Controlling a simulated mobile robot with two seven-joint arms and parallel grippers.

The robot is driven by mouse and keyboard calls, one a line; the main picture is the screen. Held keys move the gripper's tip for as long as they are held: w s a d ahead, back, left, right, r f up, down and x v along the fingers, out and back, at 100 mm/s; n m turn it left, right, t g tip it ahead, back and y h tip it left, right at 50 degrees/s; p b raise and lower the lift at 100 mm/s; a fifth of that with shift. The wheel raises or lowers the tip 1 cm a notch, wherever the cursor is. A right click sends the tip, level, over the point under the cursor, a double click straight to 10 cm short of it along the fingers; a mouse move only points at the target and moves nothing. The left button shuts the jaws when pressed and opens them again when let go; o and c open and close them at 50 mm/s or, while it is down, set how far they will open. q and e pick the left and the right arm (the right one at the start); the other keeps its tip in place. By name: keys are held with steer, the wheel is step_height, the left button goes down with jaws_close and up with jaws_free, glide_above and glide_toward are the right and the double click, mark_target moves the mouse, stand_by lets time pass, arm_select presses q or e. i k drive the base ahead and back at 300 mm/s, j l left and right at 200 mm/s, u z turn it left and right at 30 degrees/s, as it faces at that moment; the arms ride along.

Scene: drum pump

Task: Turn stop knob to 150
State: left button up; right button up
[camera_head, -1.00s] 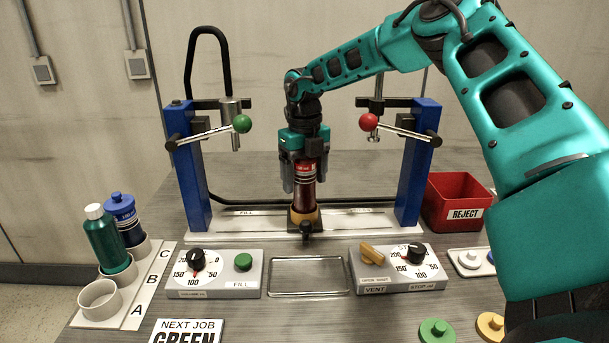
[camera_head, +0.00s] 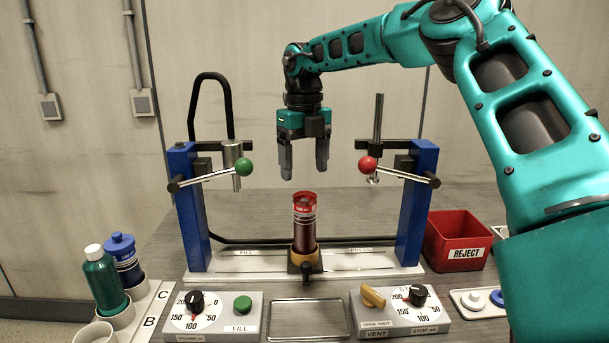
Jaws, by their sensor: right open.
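The stop knob (camera_head: 418,294) is a black knob on a white dial at the right of the right-hand control box, above the label STOP. Its dial has printed numbers including 200, 150, 100 and 50; the exact setting is too small to read. The bottle stands upright in a holder on the white base between the blue posts. The gripper is apart from the bottle and well away from the knob. My left gripper is not in view.
A yellow vent knob (camera_head: 373,297) sits left of the stop knob. A similar black volume knob (camera_head: 196,301) and a green button (camera_head: 242,304) are on the left box. Levers with green (camera_head: 243,167) and red (camera_head: 368,164) balls flank my gripper. A red reject bin (camera_head: 458,240) stands right.

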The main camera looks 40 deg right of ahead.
mark_target(417, 294)
steer(key=k+j, duration=0.55)
steer(key=j, duration=0.15)
steer(key=k+j, duration=0.6)
steer(key=j, duration=0.15)
